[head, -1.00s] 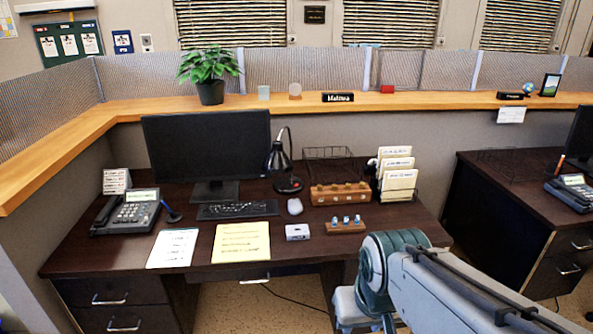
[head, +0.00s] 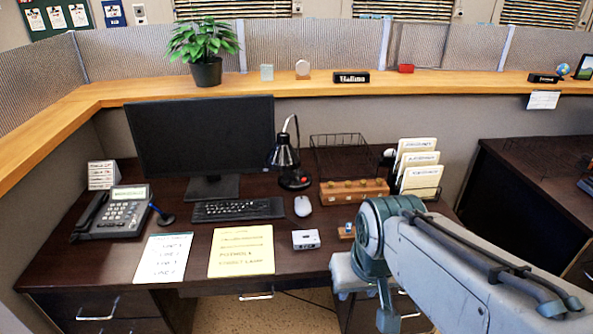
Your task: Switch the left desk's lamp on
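The left desk's lamp (head: 284,157) is black, with a bent neck, a cone shade facing down and a round base with a small red spot, likely a button (head: 303,179). It stands right of the monitor (head: 203,138) on the dark left desk (head: 90,255). I see no glow under its shade. My arm (head: 440,265) comes in from the lower right, and its joint covers part of the desk's right front. The arm bends downward there, and I cannot make out my gripper's fingers. The lamp is apart from my arm and unobstructed.
A wooden block with knobs (head: 354,191), a wire tray (head: 343,155) and a paper rack (head: 418,170) stand right of the lamp. A mouse (head: 303,206), keyboard (head: 238,209), small grey box (head: 306,239) and papers (head: 241,250) lie in front. A phone (head: 115,212) is at left.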

